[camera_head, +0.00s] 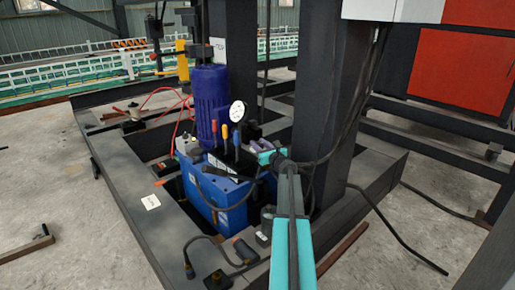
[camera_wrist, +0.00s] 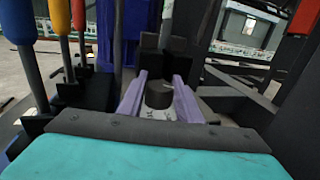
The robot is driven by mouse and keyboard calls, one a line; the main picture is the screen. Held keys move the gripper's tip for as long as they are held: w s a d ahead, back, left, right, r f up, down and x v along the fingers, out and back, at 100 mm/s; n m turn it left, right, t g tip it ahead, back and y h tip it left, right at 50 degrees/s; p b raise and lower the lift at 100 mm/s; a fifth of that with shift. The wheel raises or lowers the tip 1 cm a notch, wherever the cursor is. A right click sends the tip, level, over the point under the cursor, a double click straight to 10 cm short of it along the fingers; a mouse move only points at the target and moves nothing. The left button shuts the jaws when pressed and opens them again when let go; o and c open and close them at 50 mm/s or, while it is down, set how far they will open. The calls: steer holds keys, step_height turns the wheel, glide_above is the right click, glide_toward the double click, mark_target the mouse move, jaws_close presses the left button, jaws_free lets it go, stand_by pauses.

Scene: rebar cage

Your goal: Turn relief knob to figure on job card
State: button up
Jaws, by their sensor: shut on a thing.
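My gripper (camera_wrist: 159,92) has its two pale purple fingers on either side of a dark round knob (camera_wrist: 158,97) and is shut on it. A white plate (camera_wrist: 152,116) with small dark marks shows below the knob in the wrist view; I cannot read them. In the head view my gripper (camera_head: 263,147) is at the right of the blue hydraulic unit (camera_head: 205,188), and the knob is hidden there. A white card (camera_head: 151,201) lies on the dark frame at the left. Another white sheet (camera_head: 218,48) is on the post. Neither can be read.
A round white gauge (camera_head: 238,113) and levers with red, orange and blue grips (camera_head: 224,131) stand close left of my gripper. A purple-blue motor (camera_head: 209,100) rises behind. A thick dark post (camera_head: 345,100) and hanging cables are close on the right.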

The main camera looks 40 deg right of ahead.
steer(key=shift+a+f+m+g+h+b, duration=0.15)
steer(key=shift+m+g+h+b, duration=0.35)
steer(key=shift+m+h+b, duration=0.45)
steer(key=shift+h, duration=0.35)
steer(key=shift+h+b, duration=0.3)
steer(key=o, duration=1)
steer(key=shift+o, duration=0.2)
steer(key=shift+s, duration=0.1)
